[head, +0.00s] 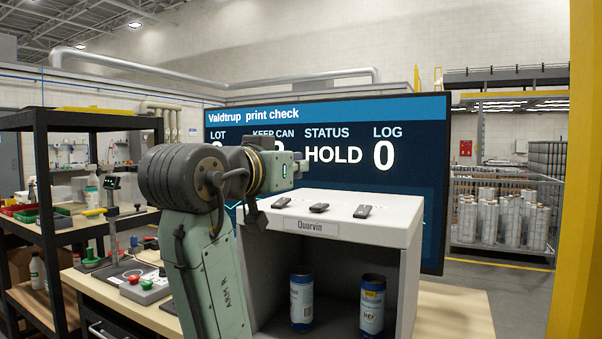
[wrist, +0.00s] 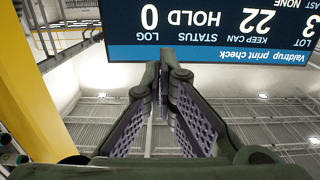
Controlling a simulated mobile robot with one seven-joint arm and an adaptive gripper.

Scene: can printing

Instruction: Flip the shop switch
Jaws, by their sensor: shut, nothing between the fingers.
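No part is clearly labelled as the shop switch. Three small dark devices (head: 319,207) sit in a row on top of the white cabinet marked "Quorvin" (head: 343,230); I cannot tell whether any is the switch. A grey control box (head: 143,288) with a red and a green button stands on the bench at left. My gripper (wrist: 163,85) shows in the wrist view with its fingertips together and nothing held. It points up toward the screen and ceiling, away from the cabinet top.
Two blue-and-white cans (head: 302,300) (head: 372,305) stand inside the open cabinet. A large screen (head: 345,180) behind reads STATUS HOLD, LOG 0. A dark shelf rack (head: 45,180) stands at left. A yellow post (head: 585,170) is at right, with a caged rack of cylinders (head: 500,215) beyond.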

